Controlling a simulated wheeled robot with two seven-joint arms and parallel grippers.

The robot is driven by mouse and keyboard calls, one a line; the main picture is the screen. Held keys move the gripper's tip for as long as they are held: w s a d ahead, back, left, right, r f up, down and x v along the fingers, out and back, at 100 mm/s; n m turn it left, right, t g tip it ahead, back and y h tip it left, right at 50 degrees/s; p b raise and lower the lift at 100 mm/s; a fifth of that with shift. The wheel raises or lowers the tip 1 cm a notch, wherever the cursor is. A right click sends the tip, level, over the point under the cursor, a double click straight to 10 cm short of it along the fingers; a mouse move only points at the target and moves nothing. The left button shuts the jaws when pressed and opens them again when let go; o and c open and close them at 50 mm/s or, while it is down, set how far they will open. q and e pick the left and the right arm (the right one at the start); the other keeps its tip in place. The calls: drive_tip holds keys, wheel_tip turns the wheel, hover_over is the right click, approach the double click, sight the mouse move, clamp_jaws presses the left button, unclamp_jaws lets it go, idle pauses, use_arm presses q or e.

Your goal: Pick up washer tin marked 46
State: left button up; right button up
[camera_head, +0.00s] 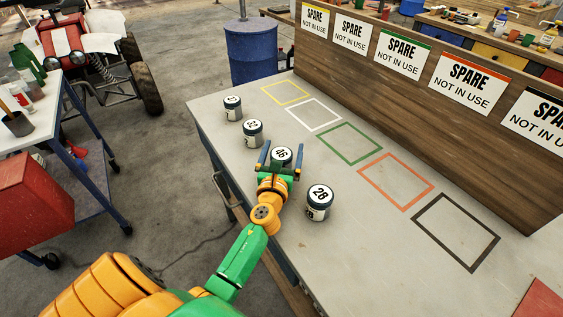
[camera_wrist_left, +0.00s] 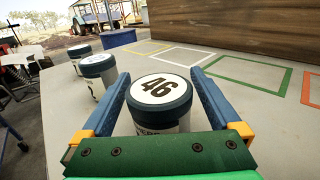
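The washer tin marked 46 (camera_head: 281,154) stands upright on the grey bench, with a white lid label and dark teal rim. It also shows large in the left wrist view (camera_wrist_left: 160,90), where its lower part is hidden behind my gripper. My left gripper (camera_head: 280,157) is open, with its blue fingers on either side of the tin. In the wrist view a small gap shows between each finger and the tin. My right gripper is not in view.
Tin 28 (camera_head: 318,200) stands just right of my left gripper. Two more tins (camera_head: 252,131) (camera_head: 232,107) stand to the left. Coloured outlined squares (camera_head: 350,144) on the bench are empty. A wooden board (camera_head: 420,100) with SPARE signs rises behind them.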

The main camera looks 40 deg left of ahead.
use_arm(q)
drive_tip(key=shift+s+r, duration=0.1)
drive_tip(key=shift+s, duration=0.05)
drive_tip(key=c, duration=1.3)
